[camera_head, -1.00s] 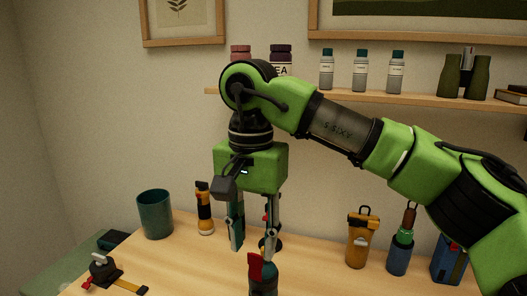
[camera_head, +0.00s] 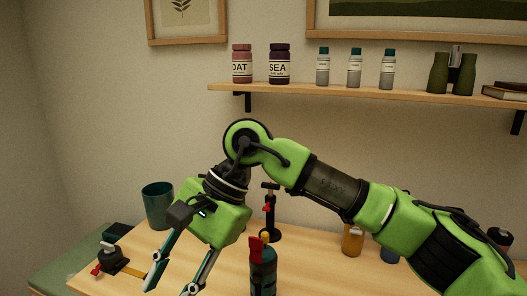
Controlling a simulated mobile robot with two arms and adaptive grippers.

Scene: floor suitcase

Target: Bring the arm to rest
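My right arm comes in from the right, with its green and black links crossing the middle of the view. Its gripper (camera_head: 171,283) points down and to the left over the left part of the table. The two fingers are spread apart with nothing seen between them, so it is open and empty. The fingertips are close to the bottom edge of the picture. My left arm and gripper do not show.
On the wooden table (camera_head: 225,278) stand a teal cup (camera_head: 157,206), a dark bottle with a red top (camera_head: 263,270), a black stand-like tool (camera_head: 270,212) and a black-and-yellow tool (camera_head: 112,258). An orange item (camera_head: 352,241) is partly behind my arm. Jars and bottles line the wall shelf (camera_head: 300,92).

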